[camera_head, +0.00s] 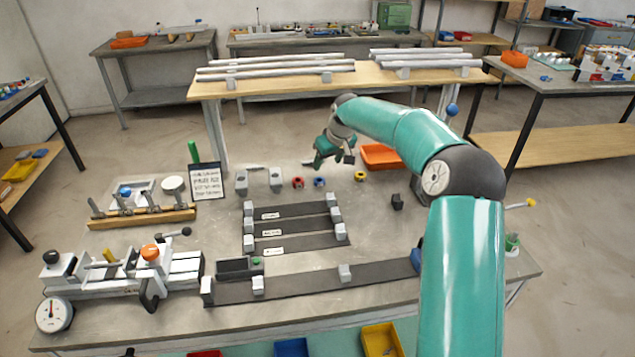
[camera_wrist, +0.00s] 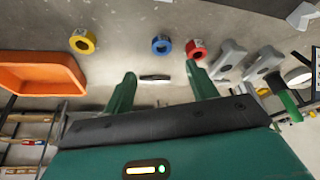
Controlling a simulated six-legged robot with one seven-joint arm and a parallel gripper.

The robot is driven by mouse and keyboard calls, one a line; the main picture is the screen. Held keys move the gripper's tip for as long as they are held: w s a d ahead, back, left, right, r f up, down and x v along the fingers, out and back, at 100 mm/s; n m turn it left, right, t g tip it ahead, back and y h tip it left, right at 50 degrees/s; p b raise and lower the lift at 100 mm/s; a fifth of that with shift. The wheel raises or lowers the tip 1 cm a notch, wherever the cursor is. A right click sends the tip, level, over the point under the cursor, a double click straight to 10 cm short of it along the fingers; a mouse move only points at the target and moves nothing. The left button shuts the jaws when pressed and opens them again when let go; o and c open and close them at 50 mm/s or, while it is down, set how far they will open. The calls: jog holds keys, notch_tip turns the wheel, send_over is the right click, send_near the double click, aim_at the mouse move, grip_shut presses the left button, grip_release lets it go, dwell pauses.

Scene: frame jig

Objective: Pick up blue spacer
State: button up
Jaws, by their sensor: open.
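The blue spacer (camera_head: 319,182) is a small ring lying on the grey workbench, between a red spacer (camera_head: 298,182) and a yellow spacer (camera_head: 360,176). In the wrist view the blue spacer (camera_wrist: 161,44) lies beyond my fingertips, roughly midway between them and apart from them. My gripper (camera_head: 335,161) is above the bench near the back edge, close to the blue spacer in the head view. In the wrist view its two green fingers (camera_wrist: 160,82) are spread with nothing between them but a small dark piece seen beyond.
An orange tray (camera_head: 380,157) lies right of my gripper. Grey blocks (camera_head: 263,180) and a sign (camera_head: 207,182) stand to the left. Dark jig rails (camera_head: 292,228) with grey blocks lie in front. A small dark block (camera_head: 397,201) stands to the right.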

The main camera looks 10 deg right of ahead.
aim_at(321, 185)
jog(key=x, duration=0.9)
jog(key=shift+a+f, duration=0.1)
jog(key=c, duration=1)
jog(key=shift+c, duration=0.2)
